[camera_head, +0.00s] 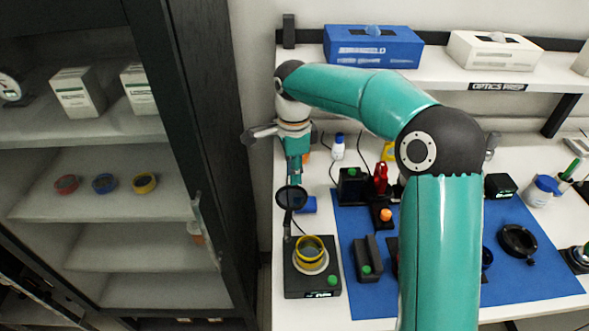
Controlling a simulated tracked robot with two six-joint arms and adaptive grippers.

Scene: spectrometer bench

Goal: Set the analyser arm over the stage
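The stage is a black box (297,282) at the left front of the bench, with a green button and a yellow ring (309,244) around a round seat on top. The analyser arm, a black round disc (291,198) on a thin dark post, stands at the back of this box. The disc shows behind the ring, not over it in this view. My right gripper (294,178) points down right at the disc and overlaps its top edge. Its fingers are small and dark, so I cannot tell whether they grip the disc. My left gripper is not in view.
A blue mat (508,285) right of the stage holds several black devices, partly hidden by my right arm. A small blue block (307,205) lies right of the disc. A shelf with a blue box (372,47) runs behind. An open dark cabinet (215,150) stands left.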

